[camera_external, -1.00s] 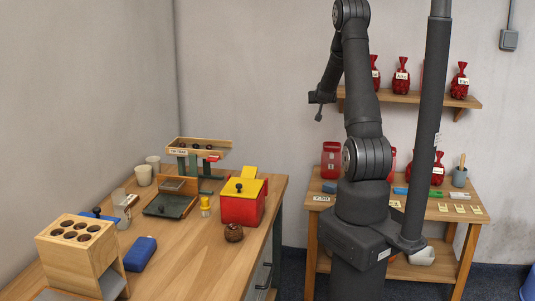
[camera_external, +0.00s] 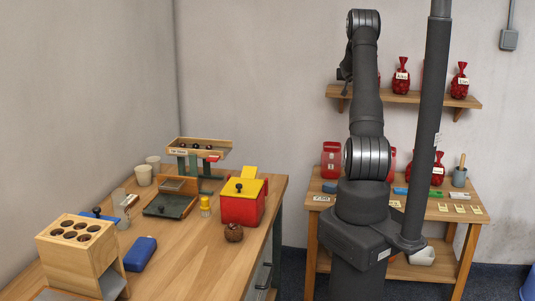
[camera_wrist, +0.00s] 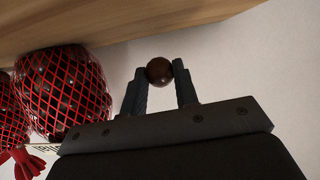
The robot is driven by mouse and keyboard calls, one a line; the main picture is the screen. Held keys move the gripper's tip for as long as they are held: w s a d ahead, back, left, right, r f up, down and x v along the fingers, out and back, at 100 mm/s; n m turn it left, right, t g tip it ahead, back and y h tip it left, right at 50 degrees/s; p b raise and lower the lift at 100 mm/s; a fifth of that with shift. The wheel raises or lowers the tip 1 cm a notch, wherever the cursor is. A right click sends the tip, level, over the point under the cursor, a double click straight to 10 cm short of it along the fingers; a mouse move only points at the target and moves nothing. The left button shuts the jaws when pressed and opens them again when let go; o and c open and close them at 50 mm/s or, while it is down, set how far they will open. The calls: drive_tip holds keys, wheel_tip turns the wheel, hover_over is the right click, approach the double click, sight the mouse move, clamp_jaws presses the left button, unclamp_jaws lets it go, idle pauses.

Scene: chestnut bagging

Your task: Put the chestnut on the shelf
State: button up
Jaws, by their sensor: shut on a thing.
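The chestnut (camera_wrist: 159,71) is a round dark brown ball between the two fingertips of my gripper (camera_wrist: 161,79) in the wrist view. My gripper is shut on it. The wooden shelf (camera_wrist: 130,28) runs across the top of the wrist view, close to the chestnut; I cannot tell whether they touch. In the external view the shelf (camera_external: 428,98) is on the back wall at the right. My arm reaches up to the shelf's left end there, and the gripper and chestnut are hidden or too small to make out.
Red net bags (camera_wrist: 62,92) of chestnuts stand on the shelf, left of my gripper in the wrist view. More bags (camera_external: 459,82) show on the shelf's right part. Below is a wooden table (camera_external: 445,210) with packs and labels. A workbench (camera_external: 190,250) stands at the left.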

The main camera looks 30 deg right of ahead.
drive_tip(key=shift+f, duration=1.35)
drive_tip(key=o, duration=1)
drive_tip(key=shift+f, duration=0.15)
drive_tip(key=shift+r, duration=0.2)
drive_tip(key=v, duration=1.2)
drive_tip(key=shift+f, duration=0.1)
